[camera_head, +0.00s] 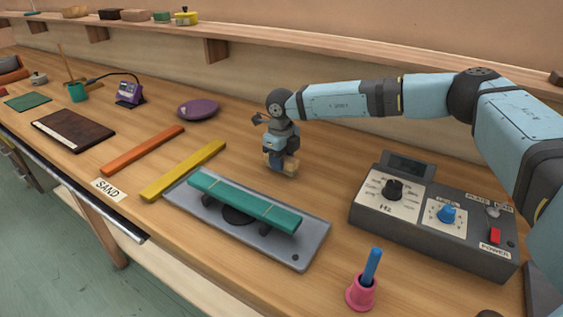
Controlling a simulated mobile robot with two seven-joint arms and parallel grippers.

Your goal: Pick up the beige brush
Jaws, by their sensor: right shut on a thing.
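My right gripper (279,162) points down at the bench, behind the teal bar and right of the yellow bar. It is shut on a small beige thing, which I take to be the beige brush (290,167). Only small beige patches show around the fingers; the rest of it is hidden. I cannot tell whether it touches the bench or is slightly raised. My left gripper is not in view.
A teal bar (243,201) lies on a grey plate (313,244) in front of the gripper. Yellow (184,170) and orange (143,150) bars lie left. A purple dish (198,108) sits behind.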

